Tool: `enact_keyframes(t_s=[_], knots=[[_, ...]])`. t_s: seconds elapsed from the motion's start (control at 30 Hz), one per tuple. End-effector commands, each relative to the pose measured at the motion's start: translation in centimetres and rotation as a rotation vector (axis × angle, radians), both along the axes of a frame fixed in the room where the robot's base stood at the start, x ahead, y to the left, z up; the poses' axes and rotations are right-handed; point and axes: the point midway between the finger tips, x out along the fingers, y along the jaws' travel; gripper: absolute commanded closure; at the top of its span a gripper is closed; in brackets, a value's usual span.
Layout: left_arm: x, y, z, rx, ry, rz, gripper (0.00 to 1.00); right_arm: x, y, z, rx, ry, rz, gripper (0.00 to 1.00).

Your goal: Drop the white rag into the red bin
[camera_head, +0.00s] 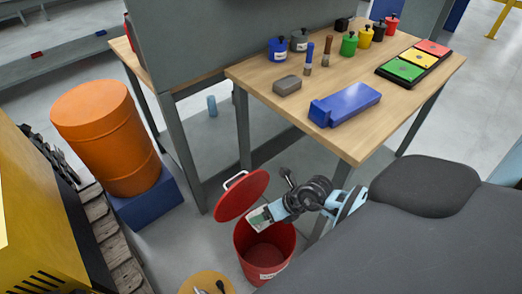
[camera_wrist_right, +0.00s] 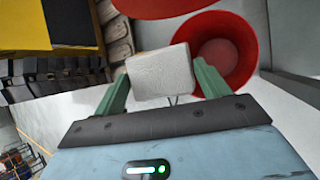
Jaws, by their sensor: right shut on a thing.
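The red bin (camera_head: 268,268) stands on the floor beside the workbench, with its red lid (camera_head: 240,196) tilted open. My right gripper (camera_head: 257,220) is above the bin's mouth in the head view, near the lid's lower edge. It is shut on the white rag, a pale block-like piece (camera_wrist_right: 162,76) held between the two green fingers in the right wrist view. In that view the bin (camera_wrist_right: 240,35) lies beyond and to the right of the rag, its open mouth and inside visible. The rag is mostly hidden in the head view. My left gripper is not in view.
The wooden workbench (camera_head: 345,140) behind holds a blue case (camera_head: 345,104), a grey block (camera_head: 287,85), several coloured weights and a tricolour tray. An orange drum (camera_head: 105,135) on a blue base stands left. A round wooden top (camera_head: 207,283) is close to the bin's left.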

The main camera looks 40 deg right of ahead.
Motion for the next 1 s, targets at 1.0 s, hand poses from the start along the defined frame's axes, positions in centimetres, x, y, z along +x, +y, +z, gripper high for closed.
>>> enact_keyframes(t_s=[1.0], knots=[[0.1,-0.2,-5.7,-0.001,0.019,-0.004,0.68,2.7,-4.1,-11.3,0.001,0.002,-0.114,0.51]])
